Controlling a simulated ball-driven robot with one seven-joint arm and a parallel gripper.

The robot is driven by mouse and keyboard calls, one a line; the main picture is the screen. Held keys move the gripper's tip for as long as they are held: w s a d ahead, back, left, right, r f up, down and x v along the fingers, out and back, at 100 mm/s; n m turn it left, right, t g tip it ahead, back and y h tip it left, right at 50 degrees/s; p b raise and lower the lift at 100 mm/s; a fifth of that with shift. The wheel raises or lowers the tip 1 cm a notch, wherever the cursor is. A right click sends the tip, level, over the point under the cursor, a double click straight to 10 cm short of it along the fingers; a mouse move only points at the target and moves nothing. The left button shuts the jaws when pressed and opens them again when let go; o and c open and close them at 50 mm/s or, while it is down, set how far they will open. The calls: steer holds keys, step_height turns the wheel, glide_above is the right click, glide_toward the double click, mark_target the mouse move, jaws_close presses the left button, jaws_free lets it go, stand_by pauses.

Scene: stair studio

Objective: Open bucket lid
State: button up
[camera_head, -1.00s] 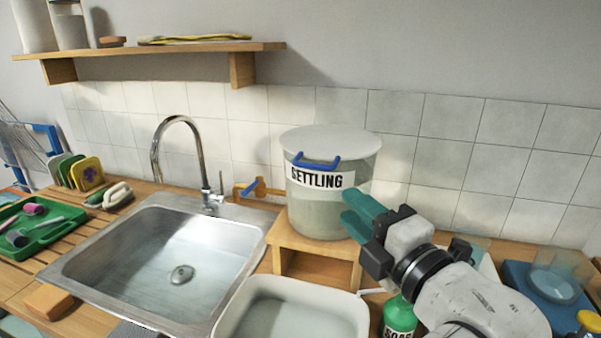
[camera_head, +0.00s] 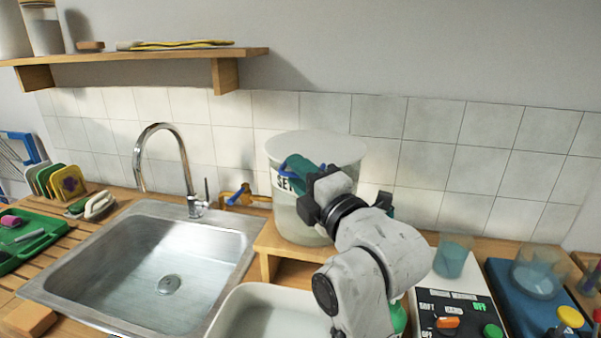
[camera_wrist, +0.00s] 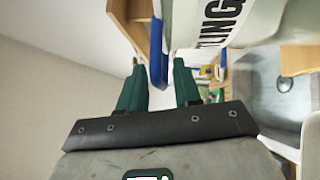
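The clear bucket (camera_head: 290,215) with its pale round lid (camera_head: 318,147) stands on a wooden stand, and the lid lies flat on top. The bucket's label, partly hidden by my gripper, also shows in the wrist view (camera_wrist: 215,30). The blue handle (camera_wrist: 157,50) is at the bucket's front, by the lid's edge. My gripper (camera_head: 296,168) is in front of the handle. In the wrist view, my green fingertips (camera_wrist: 158,78) are apart, with the handle's blue bar between and just ahead of them. I cannot tell whether either finger touches it.
A steel sink (camera_head: 165,265) with a tall tap (camera_head: 160,130) is at the left. A white basin (camera_head: 255,292) sits in front of the wooden stand (camera_head: 268,248). A button panel (camera_head: 455,300) and a blue scale-like device (camera_head: 520,300) are at the right. A shelf (camera_head: 140,56) hangs above.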

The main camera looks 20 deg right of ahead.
steer(key=shift+c, duration=0.2)
jaws_close()
stand_by(0.5)
